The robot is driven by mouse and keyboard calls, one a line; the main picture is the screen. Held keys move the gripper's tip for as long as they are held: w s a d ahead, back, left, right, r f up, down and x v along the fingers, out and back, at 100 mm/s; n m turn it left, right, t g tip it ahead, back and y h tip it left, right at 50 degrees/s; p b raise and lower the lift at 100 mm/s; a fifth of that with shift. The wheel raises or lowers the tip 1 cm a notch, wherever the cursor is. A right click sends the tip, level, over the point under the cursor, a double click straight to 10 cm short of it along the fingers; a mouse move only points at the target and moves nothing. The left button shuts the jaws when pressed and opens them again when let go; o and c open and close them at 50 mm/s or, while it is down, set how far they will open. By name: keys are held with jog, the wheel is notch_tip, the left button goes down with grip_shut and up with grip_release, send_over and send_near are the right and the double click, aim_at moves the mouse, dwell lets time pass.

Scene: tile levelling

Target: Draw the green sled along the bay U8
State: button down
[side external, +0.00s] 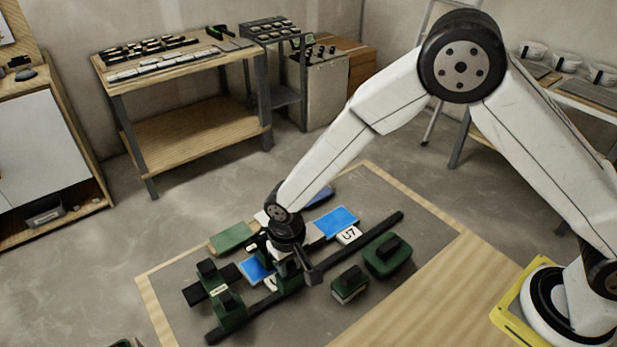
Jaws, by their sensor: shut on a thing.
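My gripper (291,262) is low over the middle of the grey work board, shut on a green piece (289,281) that I take to be the green sled. The arm's end hides most of it, so the grip itself is not clear. The piece sits at a long black rail (328,263) running from lower left to upper right. A white card (348,234) reads U7. Another white card (271,284) beside the gripper is partly hidden, and its marking cannot be read. A blue tile (254,270) lies just left of the gripper.
A green frame with black knobs (230,308) stands at the rail's lower left end. A small green block (349,287) and a larger green block (388,259) lie right of the rail. Blue tile (337,221) and green tile (231,237) lie behind. The board's front right is bare.

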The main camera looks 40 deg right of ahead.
jog(key=shift+a, duration=1.85)
jog(key=shift+c, duration=2.4)
grip_release()
notch_tip(320, 180, up, 7)
jog(key=shift+d, duration=0.15)
